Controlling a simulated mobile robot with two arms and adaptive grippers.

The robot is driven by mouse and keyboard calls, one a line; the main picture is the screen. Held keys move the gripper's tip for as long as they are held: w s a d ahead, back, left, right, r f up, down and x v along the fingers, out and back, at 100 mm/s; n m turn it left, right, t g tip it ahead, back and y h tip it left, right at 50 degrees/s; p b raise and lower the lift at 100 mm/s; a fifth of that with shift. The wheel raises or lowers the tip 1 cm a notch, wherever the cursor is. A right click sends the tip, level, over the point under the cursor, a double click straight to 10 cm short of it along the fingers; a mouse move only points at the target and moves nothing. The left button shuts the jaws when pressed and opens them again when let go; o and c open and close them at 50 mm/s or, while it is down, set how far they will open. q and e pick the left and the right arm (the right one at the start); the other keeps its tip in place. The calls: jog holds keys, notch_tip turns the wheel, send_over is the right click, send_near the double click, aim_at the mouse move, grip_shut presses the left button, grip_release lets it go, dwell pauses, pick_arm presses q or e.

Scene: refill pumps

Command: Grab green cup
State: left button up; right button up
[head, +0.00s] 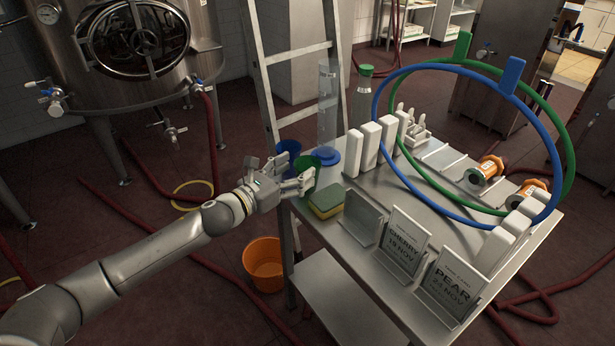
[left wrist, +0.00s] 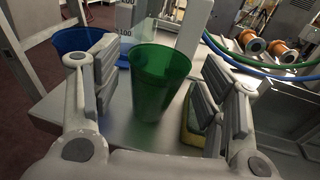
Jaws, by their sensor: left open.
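The green cup (head: 302,164) stands upright at the left end of the metal table. My left gripper (head: 291,178) is at the cup, and in the head view its fingers partly hide it. In the left wrist view the green cup (left wrist: 160,82) stands between the open fingers of my left gripper (left wrist: 160,95), with a gap visible on each side. My right gripper is not in view.
A blue cup (head: 289,148) stands just behind the green cup. A yellow and green sponge (head: 326,202) lies to its right. A blue disc-based clear cylinder (head: 327,105) and a grey bottle (head: 363,98) stand farther back. Sign holders (head: 402,243) line the front edge.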

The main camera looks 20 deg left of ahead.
aim_at(315, 160)
pick_arm(q)
jog(key=x, duration=0.5)
jog(key=shift+s+f+b, duration=0.1)
jog(key=shift+f+b, duration=0.1)
jog(key=shift+b, duration=0.1)
jog(key=c, duration=0.4)
